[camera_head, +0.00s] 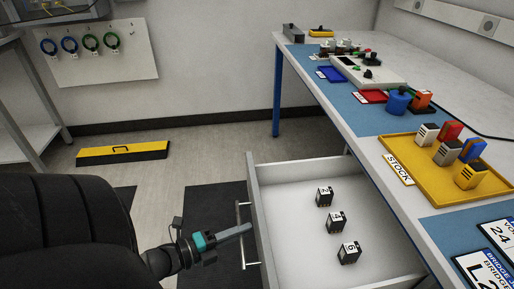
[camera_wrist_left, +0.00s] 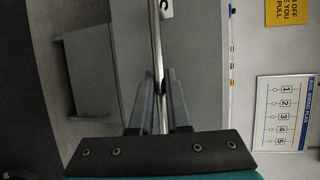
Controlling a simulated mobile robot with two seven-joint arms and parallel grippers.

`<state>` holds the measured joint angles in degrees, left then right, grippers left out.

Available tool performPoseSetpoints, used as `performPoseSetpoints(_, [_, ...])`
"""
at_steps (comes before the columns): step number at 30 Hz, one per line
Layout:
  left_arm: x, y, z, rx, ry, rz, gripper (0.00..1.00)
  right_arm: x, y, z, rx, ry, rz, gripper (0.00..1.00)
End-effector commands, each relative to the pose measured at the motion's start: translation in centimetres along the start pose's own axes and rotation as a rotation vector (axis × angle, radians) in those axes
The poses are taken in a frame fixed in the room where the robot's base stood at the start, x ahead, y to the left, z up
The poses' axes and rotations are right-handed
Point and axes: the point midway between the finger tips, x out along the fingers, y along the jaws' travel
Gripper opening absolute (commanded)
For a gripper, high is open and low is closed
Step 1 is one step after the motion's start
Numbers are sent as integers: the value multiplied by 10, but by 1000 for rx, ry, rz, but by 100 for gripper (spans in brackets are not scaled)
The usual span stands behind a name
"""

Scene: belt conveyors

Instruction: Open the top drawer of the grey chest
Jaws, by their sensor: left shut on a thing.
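The top drawer (camera_head: 262,222) of the grey chest stands pulled out beside the workbench, with its white inside showing. Its bar handle (camera_head: 241,213) is on the left front face. The handle also shows as a long bar in the left wrist view (camera_wrist_left: 155,45). My left gripper (camera_head: 247,229) is shut on this handle; in the left wrist view its two fingers (camera_wrist_left: 161,88) close on either side of the bar. Three small black blocks numbered 2 (camera_head: 324,196), 4 (camera_head: 337,222) and 6 (camera_head: 349,252) lie in the drawer. The rest of the chest is hidden in the head view.
The workbench (camera_head: 310,85) holds a yellow stock tray (camera_head: 425,184) with several coloured blocks, and a blue cylinder (camera_head: 398,101). The floor left of the drawer has dark mats (camera_head: 205,205).

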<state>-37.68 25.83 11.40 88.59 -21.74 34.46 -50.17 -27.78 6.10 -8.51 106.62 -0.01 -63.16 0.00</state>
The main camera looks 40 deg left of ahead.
Motion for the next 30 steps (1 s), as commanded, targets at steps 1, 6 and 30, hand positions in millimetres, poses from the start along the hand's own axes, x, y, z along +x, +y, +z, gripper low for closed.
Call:
performPoseSetpoints(1, [-4,1,2,0,-2,1,0,1,0,1,0,-2,-1,50])
performPoseSetpoints(6, [-9,2,5,1,-3,0,0,2,0,2,0,-2,-1,50])
performPoseSetpoints(30, [-9,2,4,0,-1,-1,45,2,-1,2,0,-3,-1,50])
